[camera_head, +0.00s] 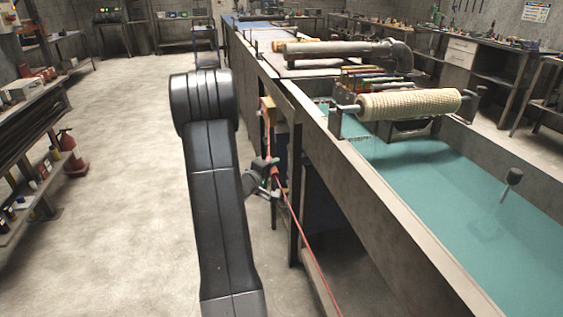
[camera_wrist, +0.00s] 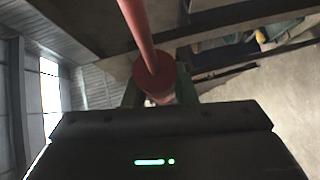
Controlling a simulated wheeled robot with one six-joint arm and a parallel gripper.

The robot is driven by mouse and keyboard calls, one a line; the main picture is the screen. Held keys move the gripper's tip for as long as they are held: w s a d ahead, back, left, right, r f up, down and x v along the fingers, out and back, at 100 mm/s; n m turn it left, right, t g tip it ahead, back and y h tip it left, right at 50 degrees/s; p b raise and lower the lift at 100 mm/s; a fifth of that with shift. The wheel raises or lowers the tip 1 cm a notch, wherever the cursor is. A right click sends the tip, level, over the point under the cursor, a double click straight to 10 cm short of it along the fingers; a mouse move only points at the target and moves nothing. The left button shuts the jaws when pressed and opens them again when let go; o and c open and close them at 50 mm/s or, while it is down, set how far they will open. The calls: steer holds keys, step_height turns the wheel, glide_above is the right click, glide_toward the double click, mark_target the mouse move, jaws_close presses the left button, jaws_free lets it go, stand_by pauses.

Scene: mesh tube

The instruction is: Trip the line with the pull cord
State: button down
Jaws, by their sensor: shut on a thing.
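The red pull cord (camera_head: 310,255) runs along the near side of the long machine, from a small yellowish box (camera_head: 268,109) on a post down to the lower right. My gripper (camera_head: 267,172) is at the cord below that box, and the cord changes direction near it. In the wrist view, my gripper (camera_wrist: 158,92) is shut on the red cord (camera_wrist: 138,28), at a thicker red rounded part (camera_wrist: 155,76) between the fingers. The fingertips are partly hidden behind my gripper's body.
The machine's long side wall (camera_head: 370,190) and its trough of teal liquid (camera_head: 440,185) lie right of the cord. Posts stand close to my gripper. A fire extinguisher (camera_head: 72,152) stands by the left shelves. The floor (camera_head: 130,200) left of my arm is clear.

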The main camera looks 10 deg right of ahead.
steer(key=shift+a, duration=0.3)
steer(key=c, duration=1.2)
jaws_free()
steer(key=shift+a, duration=0.1)
steer(key=shift+o, duration=0.2)
steer(key=p+v, duration=0.1)
steer(key=v, duration=1.3)
steer(key=shift+p, duration=0.35)
